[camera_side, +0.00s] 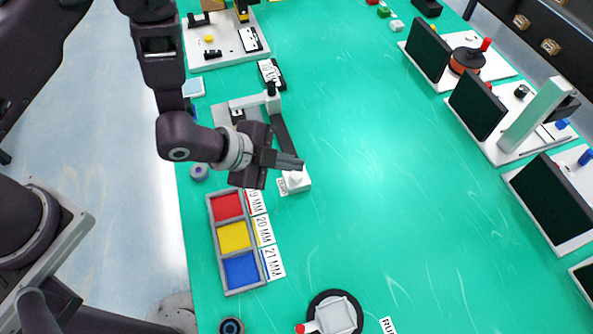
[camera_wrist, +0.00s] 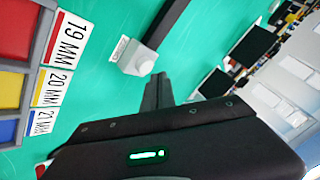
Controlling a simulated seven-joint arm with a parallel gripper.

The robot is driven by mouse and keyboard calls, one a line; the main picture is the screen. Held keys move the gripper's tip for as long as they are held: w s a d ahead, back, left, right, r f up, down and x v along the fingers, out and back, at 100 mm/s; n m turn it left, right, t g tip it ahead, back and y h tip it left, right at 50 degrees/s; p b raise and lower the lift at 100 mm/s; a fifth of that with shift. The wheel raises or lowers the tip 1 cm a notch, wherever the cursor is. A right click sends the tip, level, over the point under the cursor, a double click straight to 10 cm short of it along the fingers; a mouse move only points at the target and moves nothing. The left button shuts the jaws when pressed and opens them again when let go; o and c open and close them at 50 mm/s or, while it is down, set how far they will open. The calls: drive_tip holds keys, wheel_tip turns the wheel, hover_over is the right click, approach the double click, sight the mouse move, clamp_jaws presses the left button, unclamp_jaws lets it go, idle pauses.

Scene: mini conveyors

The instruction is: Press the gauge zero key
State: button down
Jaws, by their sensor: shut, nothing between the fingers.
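The zero key (camera_side: 295,181) is a small white block with a rounded white button on top and a small printed label beside it. The key also shows in the wrist view (camera_wrist: 138,60), just beyond my fingertips. My gripper (camera_side: 302,164) is shut and empty, its fingers pointing right, with the tips just above and behind the button in the side view. I cannot tell whether they touch it. My arm hides part of the gauge.
A tray (camera_side: 212,222) with red, yellow and blue compartments and size labels lies just in front of my gripper. A black round base with a white piece (camera_side: 337,315) stands at the front. Dark-screened stations (camera_side: 549,200) line the right edge. The middle table is clear.

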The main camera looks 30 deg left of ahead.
sight(292, 175)
drive_tip(key=shift+r, duration=2.55)
drive_tip(key=shift+w+a+r, duration=0.15)
drive_tip(key=shift+a+r, duration=0.05)
drive_tip(key=shift+r, duration=0.05)
drive_tip(key=s+a+r+n+y, duration=0.2)
drive_tip(key=a+r+n+y, duration=0.2)
drive_tip(key=a+r+n, duration=0.85)
drive_tip(key=s+a+r+n, duration=0.1)
drive_tip(key=s+a+r, duration=0.2)
drive_tip(key=s, duration=0.3)
drive_tip(key=s+a+r+n+g+y, duration=0.1)
drive_tip(key=s+a+r+n, duration=0.1)
drive_tip(key=s, duration=0.4)
drive_tip(key=s+a+r+n, duration=0.1)
drive_tip(key=s+a+r, duration=0.3)
drive_tip(key=s, duration=0.2)
drive_tip(key=shift+a+r+g+y, duration=0.3)
drive_tip(key=shift+a+y, duration=0.05)
drive_tip(key=shift+y, duration=0.05)
